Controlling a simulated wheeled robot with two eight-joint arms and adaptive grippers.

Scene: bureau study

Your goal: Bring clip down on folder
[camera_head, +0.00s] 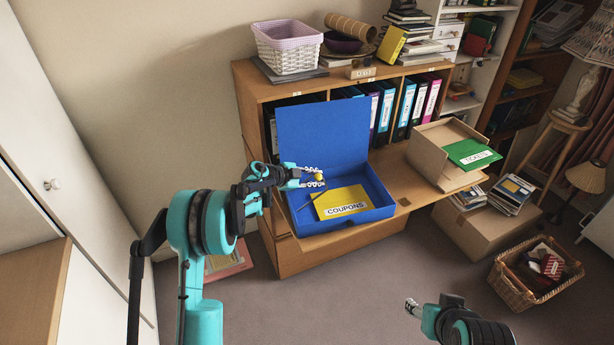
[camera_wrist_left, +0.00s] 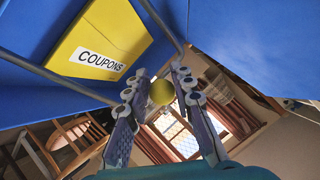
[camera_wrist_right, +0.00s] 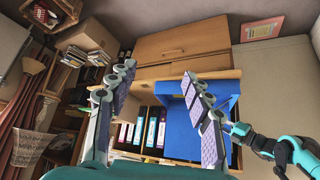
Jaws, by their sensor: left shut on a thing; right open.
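A blue box file (camera_head: 378,207) stands open on the wooden flap, its lid (camera_head: 322,130) upright at the back. A yellow folder labelled COUPONS (camera_head: 345,197) lies inside; it also shows in the left wrist view (camera_wrist_left: 105,35). The clip's yellow knob (camera_head: 319,177) is between the fingertips of my left gripper (camera_head: 316,178), above the folder's left back part. Grey clip rods (camera_wrist_left: 65,80) run towards the knob in the left wrist view; the clip stands raised off the folder. The fingers hide part of it. My right gripper (camera_head: 411,306) is open and empty, low and away from the box.
A cardboard box (camera_head: 430,152) with a green TICKETS folder (camera_head: 472,153) stands right of the box file. Binders (camera_head: 405,108) line the shelf behind. A wicker basket (camera_head: 530,290) and stacked books (camera_head: 512,193) are at the right. Open floor lies in front.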

